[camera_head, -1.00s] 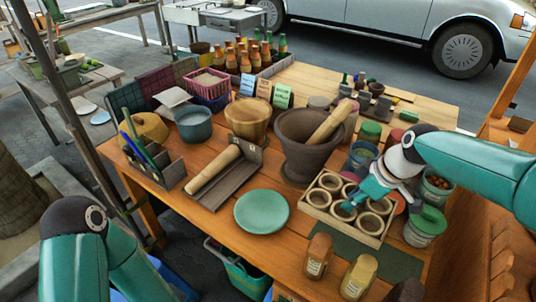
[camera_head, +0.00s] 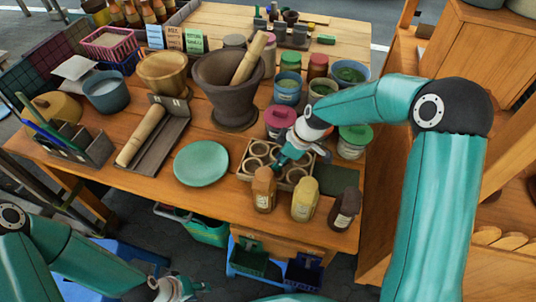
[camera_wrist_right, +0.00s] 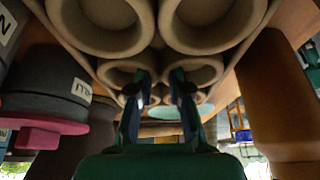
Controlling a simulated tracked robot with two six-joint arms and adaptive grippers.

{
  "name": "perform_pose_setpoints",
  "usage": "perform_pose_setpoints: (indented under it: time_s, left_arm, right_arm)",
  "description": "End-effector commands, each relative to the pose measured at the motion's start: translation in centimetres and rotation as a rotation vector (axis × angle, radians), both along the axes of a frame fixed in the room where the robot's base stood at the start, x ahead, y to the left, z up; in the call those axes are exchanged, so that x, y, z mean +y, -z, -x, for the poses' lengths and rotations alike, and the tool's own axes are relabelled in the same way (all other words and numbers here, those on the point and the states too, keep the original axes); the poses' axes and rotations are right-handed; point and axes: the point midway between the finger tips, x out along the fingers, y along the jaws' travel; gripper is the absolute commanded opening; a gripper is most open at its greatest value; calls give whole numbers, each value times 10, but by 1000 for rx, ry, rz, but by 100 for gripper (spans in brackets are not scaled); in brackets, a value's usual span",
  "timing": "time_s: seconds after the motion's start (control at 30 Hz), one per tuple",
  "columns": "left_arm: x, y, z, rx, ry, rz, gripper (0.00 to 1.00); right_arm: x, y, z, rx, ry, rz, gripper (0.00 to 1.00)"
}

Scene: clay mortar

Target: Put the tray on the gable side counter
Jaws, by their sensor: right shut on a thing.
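The tray (camera_head: 243,172) is a pale, shallow wooden holder with several round cups in it. It lies on the wooden table at its front right, beside a dark green mat. My right gripper (camera_head: 284,160) reaches down onto the tray and is shut on it. In the right wrist view, its two fingers (camera_wrist_right: 160,98) sit among the tray's cups (camera_wrist_right: 195,68), and the exact part held is partly hidden. My left gripper (camera_head: 187,289) is low at the bottom edge, off the table. Its fingers are too small and cut off to judge.
Three jars (camera_head: 303,199) stand just in front of the tray. Lidded tubs (camera_head: 279,121) stand close behind it. A teal plate (camera_head: 201,163) and a stone mortar (camera_head: 227,88) are to its left. A wooden counter with shelves (camera_head: 500,60) stands at the right.

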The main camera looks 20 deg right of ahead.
Motion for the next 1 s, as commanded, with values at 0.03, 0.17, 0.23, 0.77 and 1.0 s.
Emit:
perform_pose_setpoints:
  time_s: [0.03, 0.17, 0.23, 0.77, 1.0]
  left_arm:
    - [0, -1, 0, 0, 0, 0, 40]
    - [0, -6, 0, 0, 0, 0, 40]
    - [0, -12, 0, 0, 0, 0, 40]
    - [0, -21, 0, 0, 0, 0, 40]
    - [0, -20, 0, 0, 0, 0, 40]
  right_arm:
    - [0, 2, 0, 1, 0, -1, 0]
    - [5, 1, -9, -1, -1, -1, 0]
    - [11, 0, -19, -1, -3, 1, 0]
    - [18, 15, -35, -1, 0, 1, 0]
    - [18, 16, -35, -1, 0, 1, 43]
